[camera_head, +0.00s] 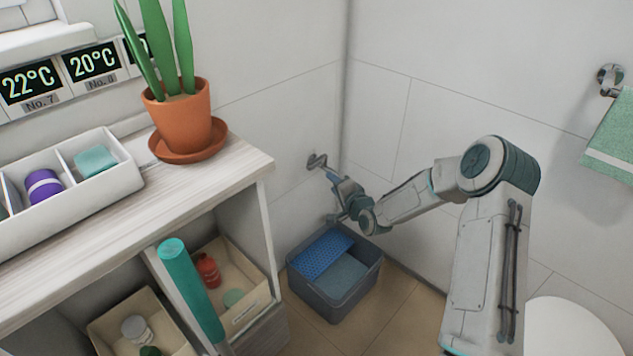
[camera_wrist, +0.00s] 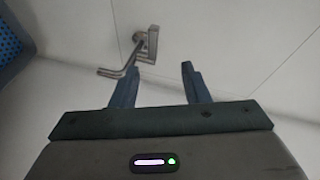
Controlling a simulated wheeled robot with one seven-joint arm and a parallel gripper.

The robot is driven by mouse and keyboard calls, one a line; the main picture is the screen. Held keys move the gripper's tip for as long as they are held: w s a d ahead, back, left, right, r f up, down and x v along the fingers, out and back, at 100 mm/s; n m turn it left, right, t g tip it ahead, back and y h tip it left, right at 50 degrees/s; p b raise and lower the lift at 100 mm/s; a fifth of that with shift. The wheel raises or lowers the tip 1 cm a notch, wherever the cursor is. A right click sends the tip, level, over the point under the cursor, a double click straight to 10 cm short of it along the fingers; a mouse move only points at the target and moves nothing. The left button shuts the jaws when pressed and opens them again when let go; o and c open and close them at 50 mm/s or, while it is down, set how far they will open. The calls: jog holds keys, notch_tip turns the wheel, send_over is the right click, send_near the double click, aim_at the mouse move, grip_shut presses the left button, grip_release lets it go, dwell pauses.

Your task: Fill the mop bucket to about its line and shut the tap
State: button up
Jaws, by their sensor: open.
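The tap (camera_head: 316,161) is a small metal fitting on the white wall above the bucket. In the wrist view the tap (camera_wrist: 138,50) shows a flat upright piece and a thin bent pipe. The grey mop bucket (camera_head: 335,308) stands on the floor below, with a blue perforated insert (camera_head: 322,255) over part of its top. Its open part shows a grey-blue surface; I cannot tell the water level, and no fill line shows. My gripper (camera_wrist: 158,75) is open and empty, its fingers pointing towards the tap, which lies beyond the left finger. No stream of water is visible.
A shelf unit (camera_head: 262,168) with a potted plant (camera_head: 182,122) and bins stands at the left. A teal cylinder (camera_head: 190,290) sticks up from its lower shelf. A green towel (camera_head: 612,140) hangs at the right. A white rounded object (camera_head: 570,330) stands lower right. Tiled floor (camera_head: 395,300) shows beside the bucket.

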aim_at(315, 166)
notch_tip(315, 166, down, 5)
jog(key=w+m+t+b, duration=0.2)
jog(key=m, duration=0.1)
jog(key=shift+y, duration=0.4)
jog(key=b+x, duration=0.3)
jog(key=x, duration=0.8)
jog(key=shift+w+a+r, duration=0.15)
jog(key=shift+a+r, duration=0.05)
jog(key=shift+a, duration=0.05)
jog(key=shift+w+a+r+t, duration=0.1)
jog(key=shift+w+a+t, duration=0.25)
jog(key=shift+w, duration=0.45)
grip_shut()
